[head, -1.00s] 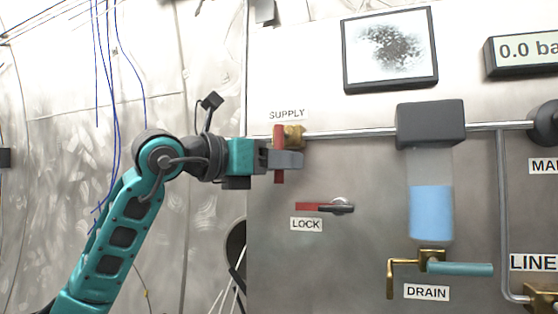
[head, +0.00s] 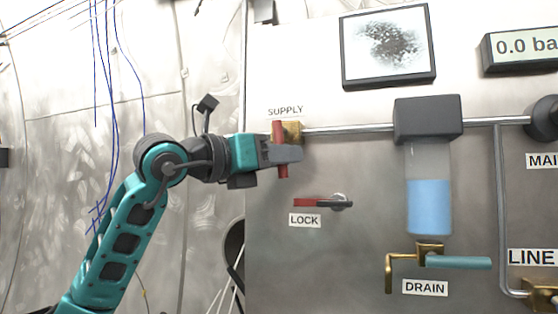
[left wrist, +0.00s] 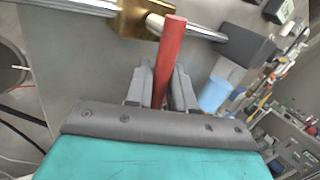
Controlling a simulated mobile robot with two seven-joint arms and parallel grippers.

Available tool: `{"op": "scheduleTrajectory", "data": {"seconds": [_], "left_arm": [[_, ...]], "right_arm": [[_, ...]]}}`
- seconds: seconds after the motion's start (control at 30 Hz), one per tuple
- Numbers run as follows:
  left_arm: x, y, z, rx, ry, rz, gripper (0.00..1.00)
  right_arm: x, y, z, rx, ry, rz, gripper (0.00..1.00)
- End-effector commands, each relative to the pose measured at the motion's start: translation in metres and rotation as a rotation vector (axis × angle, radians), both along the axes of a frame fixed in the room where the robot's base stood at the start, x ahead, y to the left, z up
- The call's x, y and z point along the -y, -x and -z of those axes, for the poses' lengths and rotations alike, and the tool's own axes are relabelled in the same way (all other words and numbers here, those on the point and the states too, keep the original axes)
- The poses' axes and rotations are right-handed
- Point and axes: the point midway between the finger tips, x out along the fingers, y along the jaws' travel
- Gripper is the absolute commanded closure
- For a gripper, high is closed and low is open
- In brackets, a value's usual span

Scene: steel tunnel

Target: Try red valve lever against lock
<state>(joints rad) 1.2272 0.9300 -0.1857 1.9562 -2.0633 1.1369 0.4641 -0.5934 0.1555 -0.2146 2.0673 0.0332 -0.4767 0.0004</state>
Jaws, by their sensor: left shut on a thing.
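The red valve lever (head: 279,132) stands upright at the brass SUPPLY valve (head: 294,131) on the panel. My left gripper (head: 286,154) is shut on the lever, with its fingers across it below the valve body. In the left wrist view the red lever (left wrist: 170,55) rises between the two grey fingers (left wrist: 163,88), with the brass valve (left wrist: 132,18) beside it. The lock (head: 325,203), a red and dark piece with a round keyed end, lies level below, above the LOCK label (head: 305,220). It is apart from the lever and gripper. My right gripper is not in view.
A steel pipe (head: 350,129) runs right from the valve to a grey-capped sight glass with blue liquid (head: 429,205). The brass DRAIN valve (head: 430,249) with a teal handle sits below. A gauge display (head: 522,47) reads 0.0. Blue cables (head: 112,120) hang at left.

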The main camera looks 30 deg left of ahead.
Motion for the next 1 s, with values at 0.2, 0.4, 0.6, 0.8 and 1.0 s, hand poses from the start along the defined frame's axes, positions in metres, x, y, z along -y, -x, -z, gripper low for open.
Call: {"op": "scheduleTrajectory", "data": {"seconds": [0.2, 0.4, 0.6, 0.8, 1.0], "left_arm": [[0.001, 0.000, -0.001, 0.001, 0.002, 0.003, 0.72], [0.001, 0.000, -0.001, 0.000, 0.001, 0.002, 0.60], [0.000, 0.002, 0.000, -0.001, 0.000, 0.001, 0.60], [-0.010, 0.025, 0.003, 0.002, -0.002, -0.002, 0.60], [-0.025, 0.067, 0.009, 0.000, -0.002, -0.003, 0.60]], "right_arm": [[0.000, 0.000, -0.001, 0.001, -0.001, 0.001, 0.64], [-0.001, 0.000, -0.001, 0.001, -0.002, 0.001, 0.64], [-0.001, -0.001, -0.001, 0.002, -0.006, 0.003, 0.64], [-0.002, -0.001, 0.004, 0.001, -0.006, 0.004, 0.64], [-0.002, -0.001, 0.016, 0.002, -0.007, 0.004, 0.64]]}}
